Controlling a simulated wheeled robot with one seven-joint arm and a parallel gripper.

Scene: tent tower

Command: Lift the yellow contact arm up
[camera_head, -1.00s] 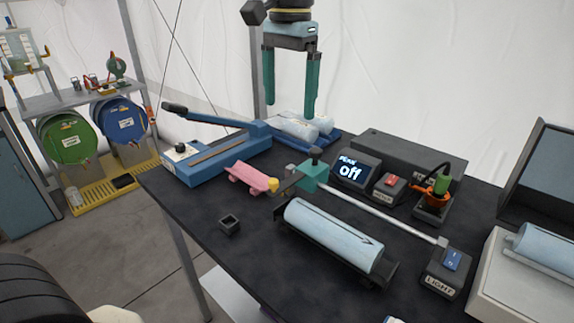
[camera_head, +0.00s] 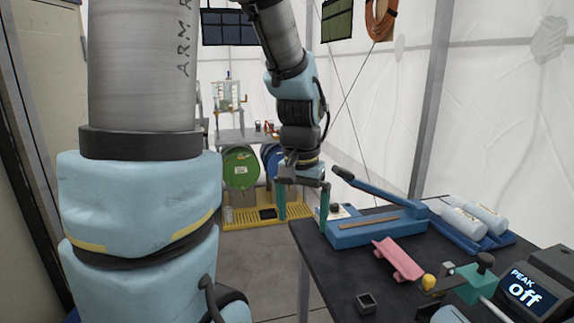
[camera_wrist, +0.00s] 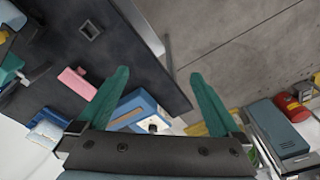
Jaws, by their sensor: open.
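A small yellow knob (camera_head: 429,282) sits at the left end of a short dark arm on a teal block (camera_head: 470,282), at the lower right of the head view. I cannot tell for sure whether this is the yellow contact arm. The teal block also shows at the left edge of the wrist view (camera_wrist: 10,68). My gripper (camera_head: 303,214) is open, with green fingers pointing down. It hangs near the table's far left corner, beside the blue lever device and well apart from the yellow knob. In the wrist view, nothing is between my fingertips (camera_wrist: 158,88).
A blue lever device (camera_head: 375,230) stands near my gripper. A pink piece (camera_head: 397,259) lies between it and the yellow knob. A small dark square cup (camera_head: 366,303), a display reading "PEAK off" (camera_head: 525,292) and pale blue bottles (camera_head: 470,217) are on the dark table.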

